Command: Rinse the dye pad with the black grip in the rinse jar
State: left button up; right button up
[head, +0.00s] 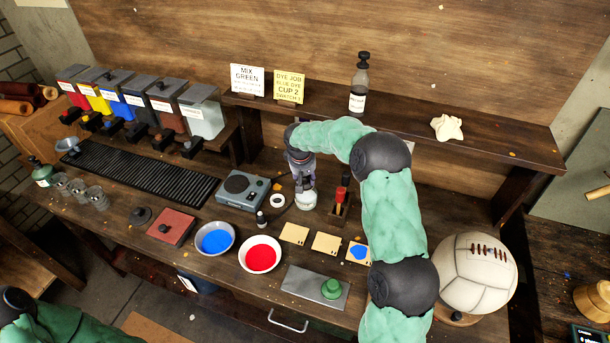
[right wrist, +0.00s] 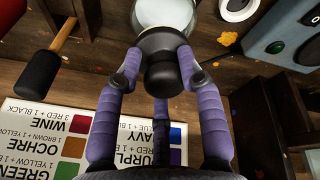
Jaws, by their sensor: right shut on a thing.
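The rinse jar (head: 305,200), a small clear jar with a pale content, stands on the bench near the middle of the head view. My right gripper (head: 303,181) points down right above it. In the right wrist view its purple fingers are shut on the black grip (right wrist: 164,62) of a dye pad. The jar's pale round top (right wrist: 165,12) shows just beyond the grip. The pad's lower end is hidden behind the grip, so I cannot tell if it touches the liquid. My left gripper is out of view; only a part of its arm shows at the lower left.
A blue bowl (head: 215,238), a red bowl (head: 260,254) and tan swatches (head: 326,243) lie in front. A white ball (head: 478,273) stands right.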

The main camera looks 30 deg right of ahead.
notch_tip(320, 180, down, 2)
jog(key=shift+f+b, duration=0.25)
jog(key=shift+b, duration=0.3)
jog(key=shift+f+b, duration=1.55)
jog(key=shift+f, duration=0.45)
jog(key=shift+r+p, duration=1.6)
jog(key=shift+r, duration=1.5)
jog(key=shift+r+p, duration=1.15)
jog(key=shift+r, duration=0.9)
